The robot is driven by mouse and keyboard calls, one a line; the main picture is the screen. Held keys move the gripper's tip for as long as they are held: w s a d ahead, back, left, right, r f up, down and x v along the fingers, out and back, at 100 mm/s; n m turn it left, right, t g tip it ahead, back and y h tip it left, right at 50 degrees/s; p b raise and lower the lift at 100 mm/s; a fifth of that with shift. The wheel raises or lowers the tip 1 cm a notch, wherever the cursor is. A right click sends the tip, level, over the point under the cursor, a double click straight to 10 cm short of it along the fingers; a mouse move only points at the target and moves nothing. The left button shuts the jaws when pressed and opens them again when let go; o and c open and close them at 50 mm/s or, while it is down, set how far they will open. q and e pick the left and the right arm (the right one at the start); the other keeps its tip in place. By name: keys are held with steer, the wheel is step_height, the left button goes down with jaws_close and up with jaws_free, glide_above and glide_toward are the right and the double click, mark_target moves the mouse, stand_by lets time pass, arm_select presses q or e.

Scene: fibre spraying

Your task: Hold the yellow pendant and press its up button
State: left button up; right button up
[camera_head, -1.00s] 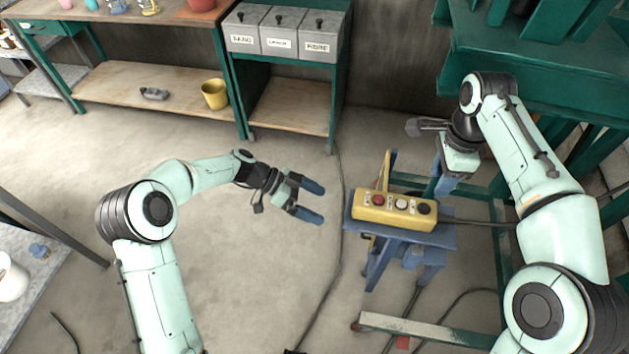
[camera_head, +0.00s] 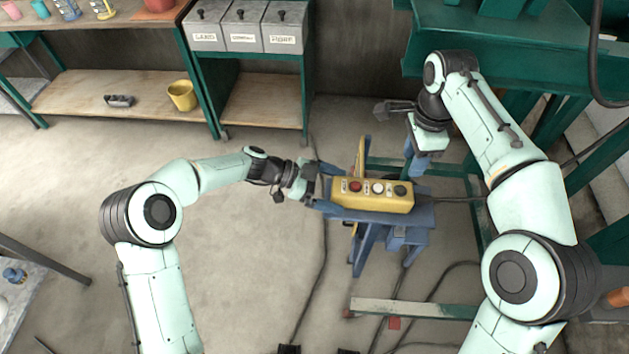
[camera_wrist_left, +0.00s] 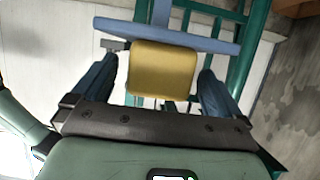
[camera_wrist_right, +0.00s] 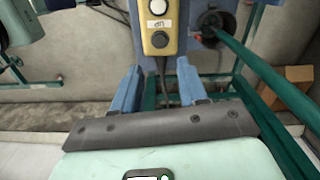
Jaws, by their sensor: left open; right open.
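The yellow pendant (camera_head: 371,199) lies on a blue stand (camera_head: 425,217). It has a red, a white and a black button (camera_head: 400,190) along its top. The right wrist view shows an "UP" label beside the black button (camera_wrist_right: 159,40) at the pendant's near end. My left gripper (camera_head: 321,191) is open at the pendant's left end. In the left wrist view its fingers (camera_wrist_left: 158,85) stand on either side of the yellow end, with gaps visible. My right gripper (camera_head: 416,158) is open and empty, behind the pendant's right end; its fingers (camera_wrist_right: 156,86) point towards that end.
Green steelwork (camera_head: 520,55) stands behind and beside my right arm. A dark cable runs from the pendant's right end. A workbench with a yellow bucket (camera_head: 182,95) and labelled grey bins (camera_head: 245,28) stands at the back left.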

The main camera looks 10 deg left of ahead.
arm_select(q)
steer(key=shift+x, duration=1.1)
steer(key=c, duration=1.4)
steer(key=shift+o, duration=0.2)
arm_select(e)
jaws_close()
arm_select(q)
steer(key=shift+r, duration=0.1)
